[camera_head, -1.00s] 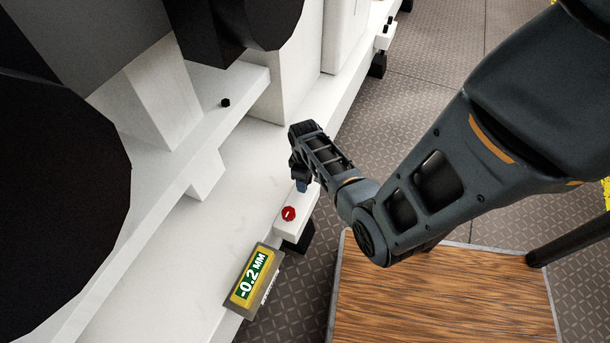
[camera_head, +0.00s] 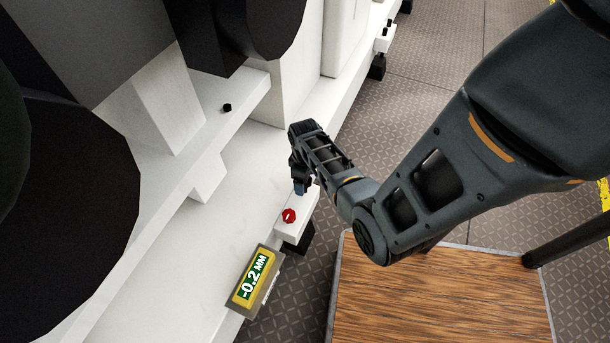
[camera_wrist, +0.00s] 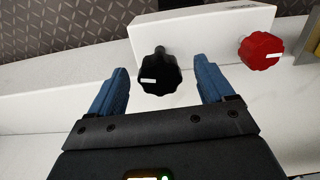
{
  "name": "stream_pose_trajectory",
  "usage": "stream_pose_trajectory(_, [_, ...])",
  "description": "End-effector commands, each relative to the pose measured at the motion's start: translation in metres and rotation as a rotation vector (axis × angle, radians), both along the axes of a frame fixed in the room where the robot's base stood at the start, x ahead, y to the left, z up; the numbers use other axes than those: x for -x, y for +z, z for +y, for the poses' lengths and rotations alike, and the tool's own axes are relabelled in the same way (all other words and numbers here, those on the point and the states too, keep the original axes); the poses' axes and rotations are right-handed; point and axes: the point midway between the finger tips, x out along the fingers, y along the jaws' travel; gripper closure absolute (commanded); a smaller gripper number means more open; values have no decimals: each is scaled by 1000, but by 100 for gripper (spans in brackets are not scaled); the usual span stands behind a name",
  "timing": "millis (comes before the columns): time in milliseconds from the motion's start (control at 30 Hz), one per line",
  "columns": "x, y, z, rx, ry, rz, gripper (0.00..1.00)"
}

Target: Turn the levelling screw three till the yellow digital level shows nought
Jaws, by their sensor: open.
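The yellow digital level (camera_head: 253,281) stands on the white machine base and reads -0.2 MM. A red knob (camera_head: 289,216) sits on a white bracket (camera_head: 297,227) just behind it; it also shows at the upper right of the wrist view (camera_wrist: 261,51). My gripper (camera_head: 301,186) is over the same bracket, on the far side of the red knob. In the wrist view a black lobed knob (camera_wrist: 159,74) with a white mark lies between the blue fingers of my open gripper (camera_wrist: 162,88), with gaps on both sides. I cannot read any screw number.
The large white machine with dark round parts (camera_head: 70,180) fills the left. A wooden-topped platform (camera_head: 440,295) stands at the lower right. Another bracket (camera_head: 385,38) shows far back. Patterned floor (camera_head: 430,110) is clear behind my arm.

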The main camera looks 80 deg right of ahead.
Motion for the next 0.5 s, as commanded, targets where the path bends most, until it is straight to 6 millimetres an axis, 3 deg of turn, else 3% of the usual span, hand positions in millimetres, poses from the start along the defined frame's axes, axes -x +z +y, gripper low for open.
stream_pose_trajectory(33, [0,10,0,0,0,0,19])
stream_pose_trajectory(500, [0,49,0,0,0,0,19])
